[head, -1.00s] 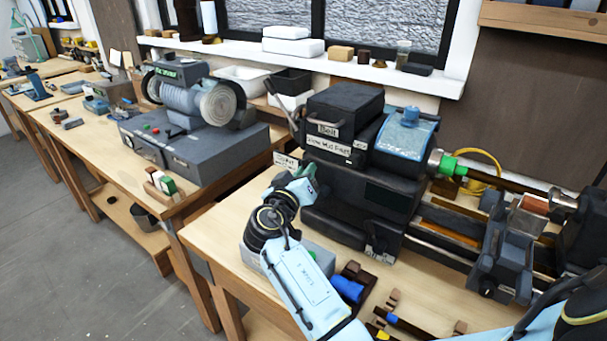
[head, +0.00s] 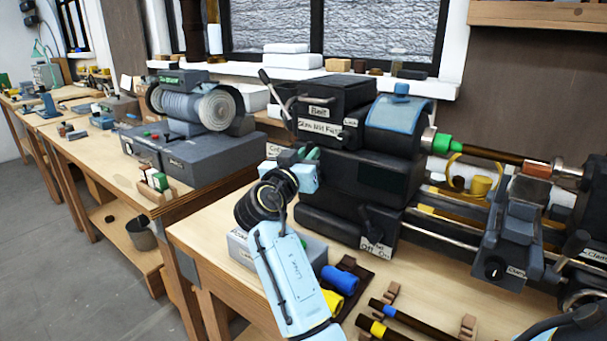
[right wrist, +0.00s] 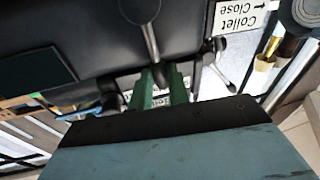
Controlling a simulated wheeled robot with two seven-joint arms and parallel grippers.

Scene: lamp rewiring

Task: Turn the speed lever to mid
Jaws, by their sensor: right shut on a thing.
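The lathe headstock (head: 350,150) is a dark housing with a "Slow Mid Fast" label (head: 320,129) on its front. My right gripper (head: 311,154) is at the headstock's left front, just below that label. In the right wrist view, its green fingers (right wrist: 160,90) are shut around the speed lever (right wrist: 152,42), a thin rod with a dark ball knob that crosses to the fingertips. The gripped spot is mostly hidden. The lever's setting cannot be read, and in the head view the gripper hides it. My left gripper is not in view.
A "Collet Close" sign (right wrist: 242,16) is close beside the fingers. An "Off/On" lever (head: 372,222) is lower right. Blue and yellow handled tools (head: 341,280) lie on the bench below.

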